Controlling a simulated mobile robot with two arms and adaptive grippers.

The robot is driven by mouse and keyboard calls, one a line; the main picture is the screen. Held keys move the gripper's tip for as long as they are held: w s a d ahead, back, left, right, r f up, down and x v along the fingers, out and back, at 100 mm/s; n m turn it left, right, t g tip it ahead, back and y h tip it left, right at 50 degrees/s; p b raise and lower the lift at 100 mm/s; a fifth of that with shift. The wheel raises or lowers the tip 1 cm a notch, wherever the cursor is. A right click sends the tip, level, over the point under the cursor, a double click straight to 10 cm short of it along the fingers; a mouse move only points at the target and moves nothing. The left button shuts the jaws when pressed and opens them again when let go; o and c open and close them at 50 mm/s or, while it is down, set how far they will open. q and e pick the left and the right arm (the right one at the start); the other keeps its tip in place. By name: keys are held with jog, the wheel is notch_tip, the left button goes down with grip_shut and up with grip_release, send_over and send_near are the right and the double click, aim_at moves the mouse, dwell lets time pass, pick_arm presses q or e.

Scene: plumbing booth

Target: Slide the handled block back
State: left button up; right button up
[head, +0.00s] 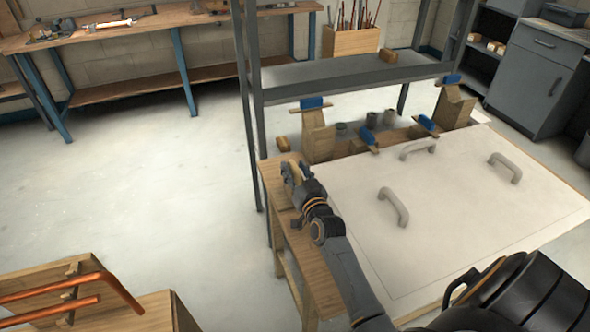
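Three grey handles stand on the white board: one at the front (393,206), one at the back (417,149) and one at the right (505,167).
A small wood block (283,144) lies just behind the gripper. Wooden stands with blue tops, such as the left one (317,135), line the board's back edge. A dark metal shelf frame (350,78) rises behind. Copper pipes (75,290) lie at lower left. The left floor is clear.

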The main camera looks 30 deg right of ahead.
grip_shut()
jog(key=shift+w+a+p, duration=0.25)
jog(key=shift+a+p, duration=0.1)
jog(key=shift+a, duration=0.7)
jog(key=shift+w+a+p, duration=0.25)
jog(key=shift+a+p, duration=0.1)
jog(key=shift+a, duration=0.7)
pick_arm(q)
jog(key=shift+s+r, duration=0.25)
jog(key=shift+r, duration=0.4)
pick_arm(e)
jog(key=shift+d, duration=0.1)
jog(key=shift+c, duration=1.1)
grip_release()
jog(key=shift+o, duration=1.4)
jog(key=shift+a, duration=0.25)
jog(key=shift+s+f, duration=0.15)
jog(key=shift+s, duration=0.35)
jog(key=v, duration=1.1)
